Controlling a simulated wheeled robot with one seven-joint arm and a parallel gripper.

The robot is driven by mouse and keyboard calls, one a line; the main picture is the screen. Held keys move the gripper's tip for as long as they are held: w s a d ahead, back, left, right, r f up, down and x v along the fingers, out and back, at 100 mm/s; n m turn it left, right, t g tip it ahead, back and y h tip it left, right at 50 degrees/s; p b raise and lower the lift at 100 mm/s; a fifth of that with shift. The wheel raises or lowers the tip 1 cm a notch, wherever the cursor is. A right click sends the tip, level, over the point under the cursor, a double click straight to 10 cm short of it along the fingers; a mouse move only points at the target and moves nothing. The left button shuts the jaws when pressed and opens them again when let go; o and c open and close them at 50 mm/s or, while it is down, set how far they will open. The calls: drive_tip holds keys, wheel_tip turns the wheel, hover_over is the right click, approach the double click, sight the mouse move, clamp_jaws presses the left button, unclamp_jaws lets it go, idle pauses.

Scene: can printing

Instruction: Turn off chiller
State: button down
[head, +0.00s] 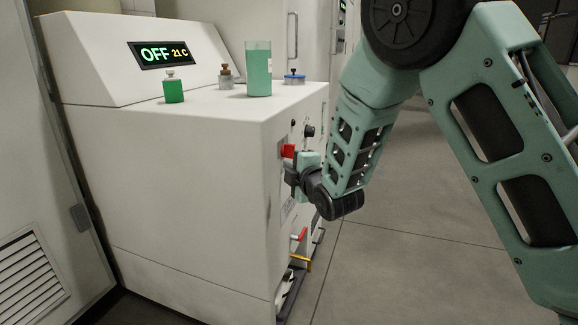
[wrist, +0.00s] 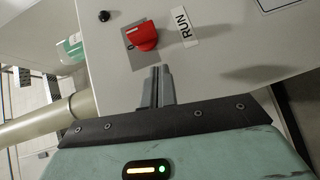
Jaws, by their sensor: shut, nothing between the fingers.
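The chiller (head: 175,135) is a white cabinet with a sloped top panel. Its display (head: 165,53) reads "OFF 21 C". A red knob (head: 288,151) sits on its right-hand face. The wrist view shows the red knob (wrist: 143,36) on a grey plate, with a "RUN" label to its right and a "0" mark at its left. The knob's pointer is turned toward the "0" side. My gripper (wrist: 158,72) is shut and empty, its fingertips just below the knob in the wrist view. In the head view my gripper (head: 292,172) is beside the panel, partly hiding it.
On the chiller top stand a green bottle (head: 173,88), a brown-capped fitting (head: 226,76), a tall green container (head: 258,70) and a blue-capped port (head: 294,78). Red and yellow handles (head: 301,236) are low on the same face. The floor (head: 410,240) at right is clear.

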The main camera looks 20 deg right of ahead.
drive_tip(key=s+d, duration=0.1)
drive_tip(key=s, duration=0.7)
drive_tip(key=shift+s+d+p, duration=0.15)
drive_tip(key=shift+s+p, duration=0.15)
drive_tip(key=shift+s, duration=0.05)
drive_tip(key=s+a+f+m+g+y, duration=0.1)
drive_tip(key=s+a+f+m+g, duration=0.1)
drive_tip(key=s+a+m+g, duration=0.45)
drive_tip(key=s+a+f+m+g, duration=0.1)
drive_tip(key=s+a+f+g, duration=0.2)
drive_tip(key=s, duration=0.6)
drive_tip(key=s+d+r+m+g+h, duration=0.15)
drive_tip(key=s+g, duration=0.25)
drive_tip(key=s, duration=0.5)
drive_tip(key=s+d+r+m+g+h, duration=0.1)
drive_tip(key=s+m+g+h, duration=0.15)
drive_tip(key=s, duration=0.65)
wheel_tip(320, 180, up, 25)
drive_tip(key=y+p, duration=0.1)
drive_tip(key=p, duration=2.4)
drive_tip(key=shift+g, duration=0.3)
